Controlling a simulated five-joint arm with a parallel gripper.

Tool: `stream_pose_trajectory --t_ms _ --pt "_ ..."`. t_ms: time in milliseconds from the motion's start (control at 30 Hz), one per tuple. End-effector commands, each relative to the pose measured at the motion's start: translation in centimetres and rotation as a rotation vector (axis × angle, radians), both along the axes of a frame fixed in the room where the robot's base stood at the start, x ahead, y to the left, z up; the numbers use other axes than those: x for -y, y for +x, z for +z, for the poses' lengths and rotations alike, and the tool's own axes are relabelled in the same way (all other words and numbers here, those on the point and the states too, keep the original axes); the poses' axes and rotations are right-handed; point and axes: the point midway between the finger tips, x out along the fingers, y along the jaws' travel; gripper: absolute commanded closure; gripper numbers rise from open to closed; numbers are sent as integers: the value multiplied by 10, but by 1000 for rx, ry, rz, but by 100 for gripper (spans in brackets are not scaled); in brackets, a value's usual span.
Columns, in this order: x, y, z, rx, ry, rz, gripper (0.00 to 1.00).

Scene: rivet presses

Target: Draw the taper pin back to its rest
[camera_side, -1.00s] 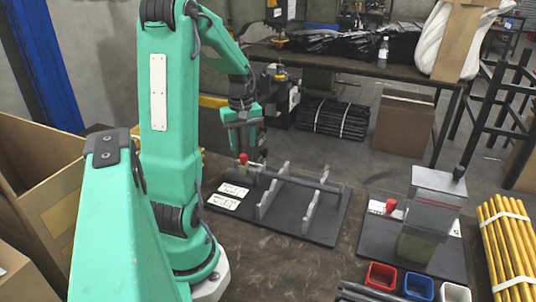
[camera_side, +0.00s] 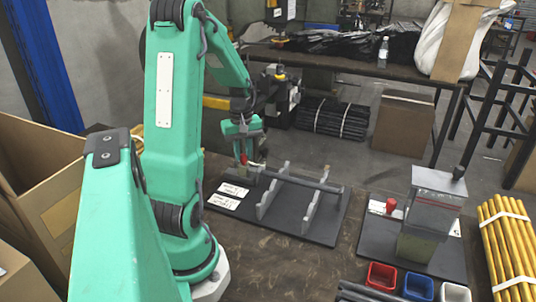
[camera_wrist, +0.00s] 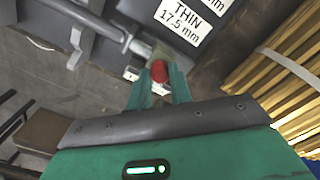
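The taper pin (camera_side: 305,181) is a long grey rod lying across upright grey brackets on a black base plate (camera_side: 330,225) in the side view. It also shows at upper left in the wrist view (camera_wrist: 95,18). A red knob (camera_side: 244,159) stands at the left end of this fixture. In the wrist view the red knob (camera_wrist: 159,71) sits at the tips of my gripper's two green fingers. My gripper (camera_side: 243,155) points down there, with one finger on each side of the knob. The fingers look apart, and I see no clear grip on the knob.
White labels (camera_side: 231,196) lie on the plate beside the knob; one reads THIN 17.5 mm. A second press (camera_side: 432,215) with a red knob (camera_side: 391,204) stands to the right. Coloured bins (camera_side: 381,276) are at the front. Yellow rods (camera_side: 507,245) lie at far right.

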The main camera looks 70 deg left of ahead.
Motion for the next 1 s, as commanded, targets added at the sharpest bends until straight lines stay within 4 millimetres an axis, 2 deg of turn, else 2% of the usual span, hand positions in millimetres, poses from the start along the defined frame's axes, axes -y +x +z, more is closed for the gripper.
stream_pose_trajectory --t_ms 267,600,933,967,1000 --pt "-6 -6 0 0 1 3 100" --pt "-34 -33 0 1 1 3 100" --pt "-38 -37 1 2 4 6 100" --pt "-38 -37 1 2 4 6 77" --pt "-38 -37 1 2 4 6 70"
